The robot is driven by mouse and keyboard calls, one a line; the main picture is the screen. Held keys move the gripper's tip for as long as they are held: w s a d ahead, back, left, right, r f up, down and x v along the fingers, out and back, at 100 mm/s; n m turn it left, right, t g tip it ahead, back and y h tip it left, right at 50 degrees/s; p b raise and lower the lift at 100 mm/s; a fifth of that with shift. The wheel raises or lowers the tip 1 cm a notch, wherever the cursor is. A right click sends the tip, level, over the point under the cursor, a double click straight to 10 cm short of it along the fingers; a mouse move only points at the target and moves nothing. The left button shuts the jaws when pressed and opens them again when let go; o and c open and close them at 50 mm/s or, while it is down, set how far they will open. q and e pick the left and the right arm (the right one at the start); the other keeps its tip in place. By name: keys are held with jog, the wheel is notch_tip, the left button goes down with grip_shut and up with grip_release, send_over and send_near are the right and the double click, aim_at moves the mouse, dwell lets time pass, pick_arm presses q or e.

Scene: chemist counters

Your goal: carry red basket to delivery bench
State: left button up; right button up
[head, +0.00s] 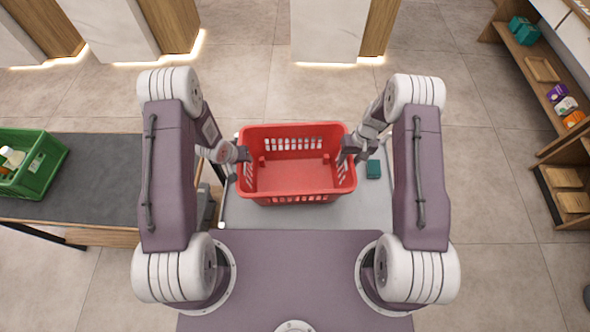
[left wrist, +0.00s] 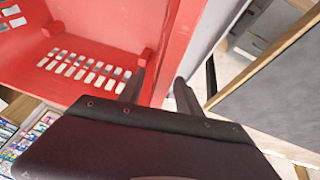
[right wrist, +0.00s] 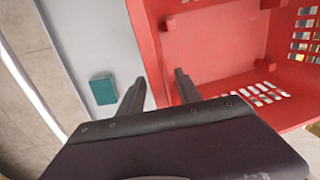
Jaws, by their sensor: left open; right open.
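The red basket (head: 297,192) is empty and upright in the middle of the head view, over a light grey surface (head: 235,213). My left gripper (head: 241,154) is at its left side wall. In the left wrist view the open fingers straddle the red wall (left wrist: 183,40), one inside the basket and one outside. My right gripper (head: 350,150) is at the right side wall. In the right wrist view its open fingers also straddle the wall (right wrist: 146,45). I cannot tell which bench is the delivery bench.
A dark-topped bench (head: 100,185) stands at the left with a green basket (head: 42,172) holding bottles. A small teal box (head: 374,169) lies right of the red basket. Wooden shelves (head: 548,95) with goods stand at the far right. Tiled floor (head: 480,190) is clear between.

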pick_arm(q)
grip_shut()
pick_arm(e)
grip_shut()
jog(key=shift+w+d+r, duration=0.1)
dwell(1.0)
